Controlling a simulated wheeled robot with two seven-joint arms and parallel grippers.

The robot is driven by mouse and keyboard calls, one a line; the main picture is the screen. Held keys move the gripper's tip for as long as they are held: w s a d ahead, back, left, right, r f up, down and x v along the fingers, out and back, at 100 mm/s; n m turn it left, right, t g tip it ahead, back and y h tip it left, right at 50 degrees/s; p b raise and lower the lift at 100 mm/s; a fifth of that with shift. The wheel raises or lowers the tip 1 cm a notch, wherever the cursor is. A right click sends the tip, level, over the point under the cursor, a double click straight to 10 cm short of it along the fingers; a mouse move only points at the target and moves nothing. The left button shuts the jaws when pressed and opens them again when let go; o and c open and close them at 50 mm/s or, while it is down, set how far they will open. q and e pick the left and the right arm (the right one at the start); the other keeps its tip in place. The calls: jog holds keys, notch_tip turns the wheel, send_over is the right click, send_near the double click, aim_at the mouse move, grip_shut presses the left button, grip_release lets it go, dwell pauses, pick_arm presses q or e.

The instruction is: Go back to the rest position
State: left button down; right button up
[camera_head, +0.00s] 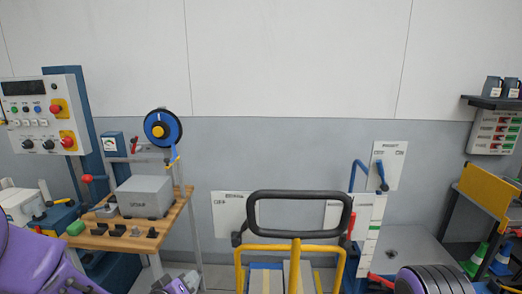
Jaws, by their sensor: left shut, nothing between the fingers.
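My left gripper (177,284) shows at the bottom edge, partly cut off, in front of the wooden workbench. It is shut and holds nothing. A purple link of my left arm fills the lower left corner. My right gripper is not in view. A ribbed dark and purple part at the bottom right looks like my right arm.
The wooden workbench (181,207) at left carries a grey box (144,196). A control panel (40,112) stands behind it. A yellow cart with a black handle (300,234) stands at bottom centre.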

pick_arm(q)
jog(key=s+a+f+g+y+b, duration=0.1)
jog(key=s+a+f+y, duration=0.2)
jog(key=f, duration=0.4)
jog(key=s+a+f+g+y, duration=0.1)
jog(key=s+a+f+g, duration=0.1)
jog(key=s+f, duration=0.45)
jog(key=s+a+f+g+y+b, duration=0.1)
jog(key=s+a+f+g, duration=0.2)
jog(key=s+f, duration=0.5)
jog(key=s+a+f+g+y+b, duration=0.1)
jog(key=s+a+f+g, duration=0.2)
jog(key=s+f, duration=0.5)
jog(key=s, duration=0.8)
jog(key=shift+s+a+n+g+y+b, duration=0.25)
jog(key=shift+s+n+g+y+b, duration=0.05)
jog(key=shift+g+y+b, duration=0.1)
